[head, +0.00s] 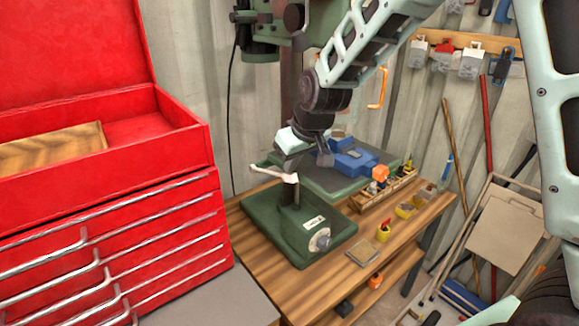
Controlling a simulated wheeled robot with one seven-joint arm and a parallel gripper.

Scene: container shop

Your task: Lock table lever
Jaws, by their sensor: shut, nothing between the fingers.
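A green drill press stands on a wooden workbench, with its base (296,228) at the front and its square table (345,178) above it. The pale table lever (272,173) sticks out to the left from beside the press's column, below the table. My gripper (284,163) is shut and empty, pointing down and left from the dark wrist. Its tips are right above the lever in the picture; I cannot tell whether they touch it. My gripper and wrist hide part of the column and table edge.
A blue vise (352,160) sits on the press table. A red tool chest (120,240) stands close on the left. Small yellow containers (405,210) and a wooden tool rack (386,190) are on the bench's right side. Tools hang on the corrugated wall.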

